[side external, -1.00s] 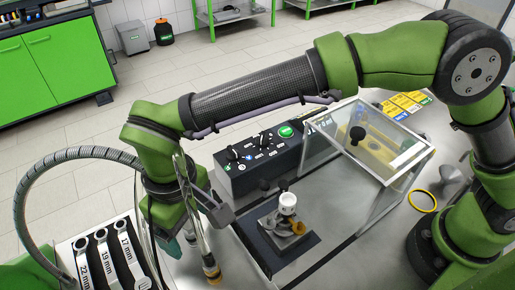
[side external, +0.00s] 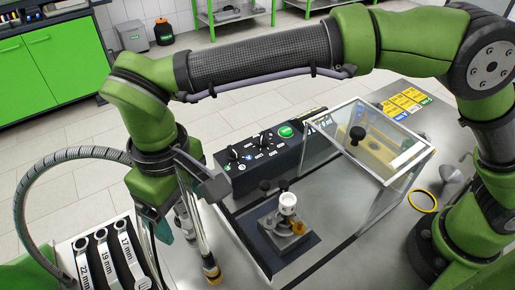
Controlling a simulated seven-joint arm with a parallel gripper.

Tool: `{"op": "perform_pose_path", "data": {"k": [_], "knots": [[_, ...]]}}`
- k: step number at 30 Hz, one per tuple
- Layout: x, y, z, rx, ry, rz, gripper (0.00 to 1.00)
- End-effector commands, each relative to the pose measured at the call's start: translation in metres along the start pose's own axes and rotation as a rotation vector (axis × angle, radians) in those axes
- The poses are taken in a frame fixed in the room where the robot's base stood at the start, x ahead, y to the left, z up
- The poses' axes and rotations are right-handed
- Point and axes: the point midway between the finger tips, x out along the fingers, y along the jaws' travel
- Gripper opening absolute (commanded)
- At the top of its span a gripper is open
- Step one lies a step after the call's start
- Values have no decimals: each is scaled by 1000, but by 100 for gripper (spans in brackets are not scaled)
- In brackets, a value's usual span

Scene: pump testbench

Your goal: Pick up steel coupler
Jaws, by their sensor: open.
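My gripper (side external: 155,228) is at the left of the side external view, pointing down beside the wrench rack. It is open, and its fingertips are partly hidden and hard to make out; I see nothing held in it. Slim metal tubes stand just to its right, one with a brass-coloured end (side external: 211,273). A small pump (side external: 286,228) with a white top and grey and brass-coloured fittings stands on a dark plate, further right and apart from my gripper. I cannot tell which metal piece is the steel coupler.
A rack of wrenches (side external: 103,262) marked 17, 19 and 22 mm is at the lower left. A control box (side external: 262,157) stands behind the pump. A clear hinged cover (side external: 365,150) is raised to its right. A yellow ring (side external: 422,201) lies at the right.

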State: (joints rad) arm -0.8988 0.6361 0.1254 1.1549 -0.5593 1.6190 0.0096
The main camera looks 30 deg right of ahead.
Motion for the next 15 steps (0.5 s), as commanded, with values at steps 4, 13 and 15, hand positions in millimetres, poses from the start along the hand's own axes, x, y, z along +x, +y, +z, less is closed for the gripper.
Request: {"op": "perform_pose_path", "data": {"k": [4, 13, 15], "knots": [[-6, 0, 0, 0, 1, 0, 85], [-6, 0, 0, 0, 0, 0, 74], [-6, 0, 0, 0, 0, 0, 64]]}}
